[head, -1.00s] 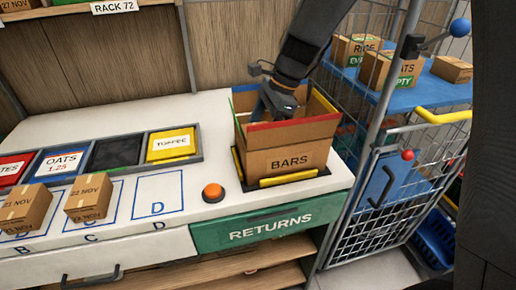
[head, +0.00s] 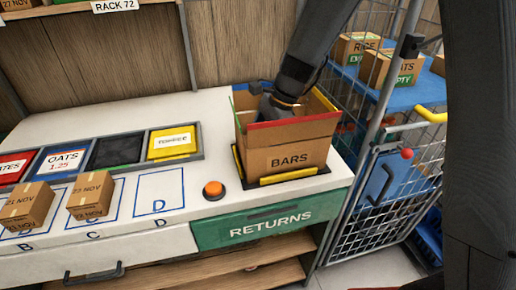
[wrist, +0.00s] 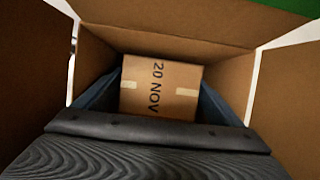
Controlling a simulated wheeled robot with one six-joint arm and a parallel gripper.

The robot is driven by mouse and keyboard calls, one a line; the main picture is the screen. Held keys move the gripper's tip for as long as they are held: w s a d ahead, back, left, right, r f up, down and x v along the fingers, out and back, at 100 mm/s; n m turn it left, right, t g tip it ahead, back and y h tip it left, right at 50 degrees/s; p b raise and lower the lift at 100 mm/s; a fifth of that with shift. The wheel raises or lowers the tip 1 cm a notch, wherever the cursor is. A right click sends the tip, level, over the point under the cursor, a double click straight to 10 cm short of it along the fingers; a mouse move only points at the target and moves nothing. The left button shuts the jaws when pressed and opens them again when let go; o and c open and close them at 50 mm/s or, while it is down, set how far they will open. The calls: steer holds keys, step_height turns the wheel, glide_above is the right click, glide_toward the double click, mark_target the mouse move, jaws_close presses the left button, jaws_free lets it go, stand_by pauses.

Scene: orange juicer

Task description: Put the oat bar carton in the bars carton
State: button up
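The bars carton (head: 290,160) is an open brown box with BARS on its front, standing in a black and yellow holder at the counter's right end. My gripper (head: 278,106) reaches down into it from above, and the carton's front wall hides its fingertips. In the wrist view, a small brown carton marked 20 NOV (wrist: 160,88), seemingly the oat bar carton, lies between the two blue fingers, which meet its sides. The walls of the bars carton (wrist: 195,22) surround it. Whether its underside touches the floor is hidden.
Two small cartons (head: 27,206) (head: 91,195) stand on the counter at left, before several coloured label trays (head: 172,143). An orange button (head: 213,190) and the green RETURNS drawer (head: 265,225) are near the bars carton. A wire cage (head: 375,215) stands at right.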

steer(key=b+v, duration=0.2)
steer(key=v, duration=1)
steer(key=shift+d+r, duration=0.1)
steer(key=shift+r, duration=0.15)
